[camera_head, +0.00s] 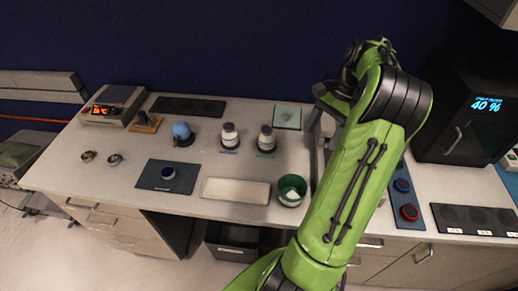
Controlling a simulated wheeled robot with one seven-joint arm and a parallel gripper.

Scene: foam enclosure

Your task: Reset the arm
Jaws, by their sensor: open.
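My green arm rises from the bottom of the head view and bends at a dark joint above the right half of the bench. Its dark end, with my gripper (327,97), points left and down over the back of the bench. My gripper is open, and I see nothing held in it. The fingers are small and dark, so their detail is hard to make out. Part of the bench behind my arm is hidden.
Two white jars (229,136) and a green bowl (291,190) stand left of my arm on the bench (130,177). A hot plate (113,104) is at far left. A black machine (468,123) reading 40 % and red and blue buttons (409,212) are right.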

